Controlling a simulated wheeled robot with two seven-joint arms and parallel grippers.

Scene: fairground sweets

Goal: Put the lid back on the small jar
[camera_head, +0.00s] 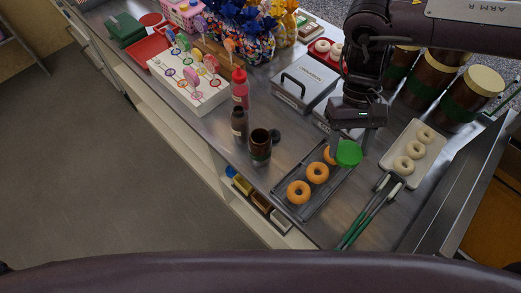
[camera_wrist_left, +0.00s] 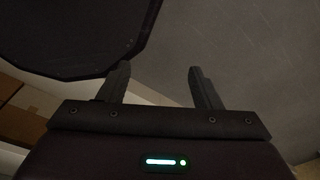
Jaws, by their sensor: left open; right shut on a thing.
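The small jar (camera_head: 260,147), dark brown with a green band, stands upright and open-topped on the metal counter, left of the donut tray. My right gripper (camera_head: 347,138) is shut on the round green lid (camera_head: 349,154). It holds the lid above the right end of the donut tray, to the right of the jar and apart from it. The lid partly hides an orange donut. My left gripper (camera_wrist_left: 160,85) is open and empty in the left wrist view, with the grey floor beyond it. It does not show in the head view.
A dark bottle (camera_head: 239,126), a red sauce bottle (camera_head: 240,88) and a small black cap (camera_head: 274,136) are close to the jar. The tray of orange donuts (camera_head: 284,199) and green-handled tongs (camera_head: 366,217) lie to its right. A grey metal box (camera_head: 304,84) stands behind.

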